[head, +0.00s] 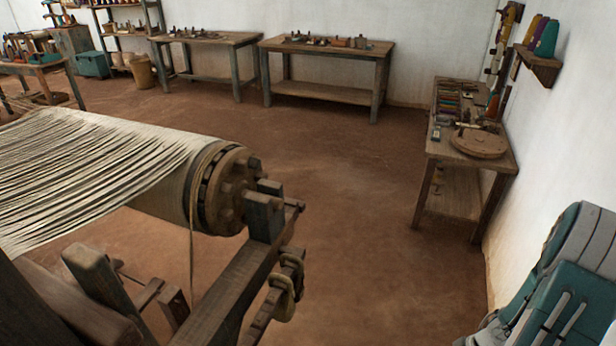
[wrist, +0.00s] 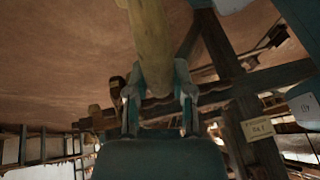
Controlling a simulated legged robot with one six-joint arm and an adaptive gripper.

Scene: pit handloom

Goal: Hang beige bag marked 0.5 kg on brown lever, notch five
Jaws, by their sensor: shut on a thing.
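In the wrist view, my gripper (wrist: 160,108) is shut on a pale beige, elongated thing (wrist: 152,35), which fits the beige bag. It runs from between the fingers to the top edge of the picture, and no weight mark can be read on it. In the head view, a notched-looking brown bar (head: 290,262) beside the loom frame may be the lever. Beige loops (head: 284,300) hang at this bar. I cannot make out notch five. The gripper is not in the head view.
The loom's warp roller (head: 215,190) and timber frame (head: 235,295) fill the left. In the wrist view, dark beams (wrist: 225,60) and a small tag (wrist: 258,128) stand behind the gripper. A bench (head: 450,150) lines the right wall. The floor between is clear.

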